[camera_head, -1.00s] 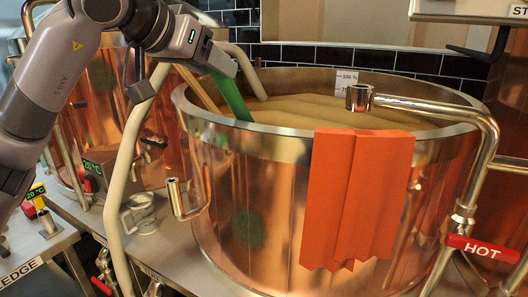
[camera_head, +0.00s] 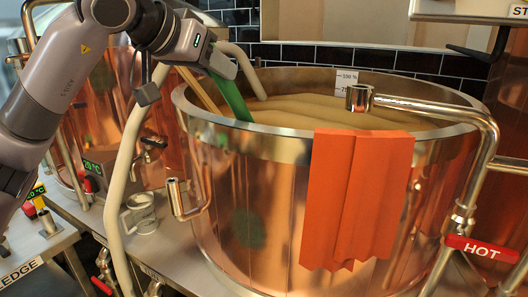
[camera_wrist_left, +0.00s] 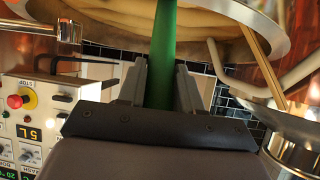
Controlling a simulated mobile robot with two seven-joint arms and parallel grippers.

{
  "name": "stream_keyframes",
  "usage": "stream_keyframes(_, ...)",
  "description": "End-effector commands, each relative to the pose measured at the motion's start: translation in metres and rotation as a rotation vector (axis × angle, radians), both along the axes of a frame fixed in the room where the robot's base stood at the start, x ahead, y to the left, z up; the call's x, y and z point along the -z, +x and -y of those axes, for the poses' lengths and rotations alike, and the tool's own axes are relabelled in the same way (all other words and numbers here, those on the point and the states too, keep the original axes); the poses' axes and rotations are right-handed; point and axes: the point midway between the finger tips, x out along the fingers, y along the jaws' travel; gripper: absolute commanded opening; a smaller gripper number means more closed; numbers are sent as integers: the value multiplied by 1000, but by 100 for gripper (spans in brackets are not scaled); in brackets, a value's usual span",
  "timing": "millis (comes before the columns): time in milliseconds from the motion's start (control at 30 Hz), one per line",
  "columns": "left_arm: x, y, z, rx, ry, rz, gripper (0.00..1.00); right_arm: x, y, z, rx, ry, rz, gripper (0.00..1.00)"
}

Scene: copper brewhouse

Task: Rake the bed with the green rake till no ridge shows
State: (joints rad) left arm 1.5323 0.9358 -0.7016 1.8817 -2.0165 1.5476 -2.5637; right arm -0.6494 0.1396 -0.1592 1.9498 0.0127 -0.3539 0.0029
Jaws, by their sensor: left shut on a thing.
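The green rake (camera_head: 236,98) slants down over the left rim of the copper vat, its lower end hidden behind the rim. In the left wrist view its green shaft (camera_wrist_left: 164,45) runs up between my fingers. My left gripper (camera_head: 226,68) is shut on the rake at the vat's upper left. Its two fingers flank the shaft in the wrist view (camera_wrist_left: 161,80). The bed (camera_head: 330,112) is tan and grainy inside the vat, with long ridges still showing across it. My right gripper is not in view.
The copper vat (camera_head: 260,190) has a steel rim. An orange folded cloth (camera_head: 357,200) hangs over its front. A steel pipe (camera_head: 440,108) arches over the right rim. A pale hose (camera_head: 122,180) and a wooden pole (camera_head: 200,90) are near the left side. A metal jug (camera_head: 140,213) stands left.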

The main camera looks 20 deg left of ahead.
Motion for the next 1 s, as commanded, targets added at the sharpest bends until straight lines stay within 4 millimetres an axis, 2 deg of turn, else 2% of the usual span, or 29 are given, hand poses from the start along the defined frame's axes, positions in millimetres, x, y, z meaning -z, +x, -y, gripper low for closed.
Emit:
stream_keyframes(533, -20, 0, 0, 0, -2, 8, 0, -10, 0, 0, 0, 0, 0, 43)
stream_keyframes(1000, -27, 0, 0, 1, -2, 9, 0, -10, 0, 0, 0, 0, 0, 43)
